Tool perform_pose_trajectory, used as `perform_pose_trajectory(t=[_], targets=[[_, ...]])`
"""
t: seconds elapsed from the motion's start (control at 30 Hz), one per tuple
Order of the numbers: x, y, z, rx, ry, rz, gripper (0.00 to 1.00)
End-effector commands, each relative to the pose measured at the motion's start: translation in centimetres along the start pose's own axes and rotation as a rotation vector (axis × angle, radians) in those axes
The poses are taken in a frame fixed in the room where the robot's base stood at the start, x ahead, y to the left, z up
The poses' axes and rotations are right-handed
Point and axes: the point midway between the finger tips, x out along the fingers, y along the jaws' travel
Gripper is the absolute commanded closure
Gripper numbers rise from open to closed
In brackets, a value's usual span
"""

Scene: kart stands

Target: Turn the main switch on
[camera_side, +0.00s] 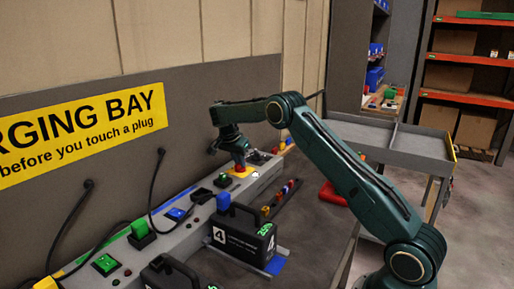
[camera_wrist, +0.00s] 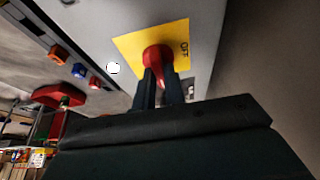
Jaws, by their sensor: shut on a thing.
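The main switch is a red handle (camera_wrist: 156,62) on a yellow plate (camera_wrist: 127,44) marked OFF in the wrist view. The plate also shows as a small yellow patch on the grey charging rail in the side view (camera_side: 240,172). My gripper (camera_wrist: 158,82) is shut on the red handle, with one dark finger on each side of it. In the side view my gripper (camera_side: 238,162) reaches down onto the plate at the far end of the rail. The handle is mostly hidden behind the fingers there.
A black battery case marked 4 (camera_side: 240,238) stands in front of the rail. Green and blue plugs with black cables sit along the rail (camera_side: 193,232). Small coloured pieces (camera_side: 287,190) lie in a strip beside it. A red object (camera_side: 333,193) lies on the bench to the right.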

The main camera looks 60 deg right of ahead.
Motion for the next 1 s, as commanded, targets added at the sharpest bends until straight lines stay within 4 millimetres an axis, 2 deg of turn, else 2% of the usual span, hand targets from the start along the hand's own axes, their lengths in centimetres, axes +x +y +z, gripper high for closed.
perform_pose_trajectory(t=[0.27,0.3,0.37,0.4,0.77,1.0], targets=[[0.0,0.0,0.1,0.003,-0.001,0.001,1.00],[0.0,0.0,0.1,0.003,-0.001,0.001,0.80],[0.0,0.0,0.0,0.002,-0.001,0.001,0.69],[0.0,0.0,0.0,0.002,-0.001,0.000,0.66],[-0.2,0.0,0.0,0.001,0.000,-0.001,0.66],[-2.1,-0.1,0.0,0.002,0.001,-0.003,0.66]])
